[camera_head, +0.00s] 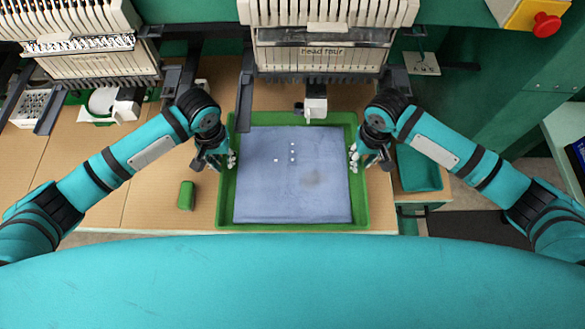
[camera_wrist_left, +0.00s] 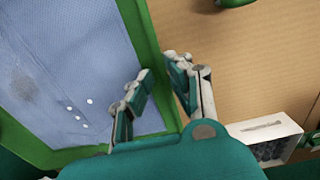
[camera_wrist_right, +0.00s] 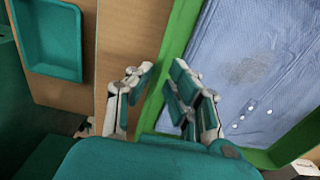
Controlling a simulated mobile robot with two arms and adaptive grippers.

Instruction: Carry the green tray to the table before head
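The green tray (camera_head: 226,205) lies on the wooden table (camera_head: 150,185), below the embroidery head labelled "Head four" or similar (camera_head: 322,52). A folded blue cloth (camera_head: 290,185) with white buttons and a dark stain lies in the tray. My left gripper (camera_head: 224,161) is at the tray's left rim; in the left wrist view its fingers (camera_wrist_left: 158,66) are apart on either side of the rim (camera_wrist_left: 140,30). My right gripper (camera_head: 362,160) is at the right rim; in the right wrist view its fingers (camera_wrist_right: 160,70) are apart, one over the rim (camera_wrist_right: 180,45). Contact cannot be told.
A small green block (camera_head: 186,195) lies on the table left of the tray. A teal bin (camera_head: 418,168) stands to the right. A second embroidery head (camera_head: 80,60) and a white box of small parts (camera_head: 33,107) are at the left. A red button (camera_head: 546,25) is top right.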

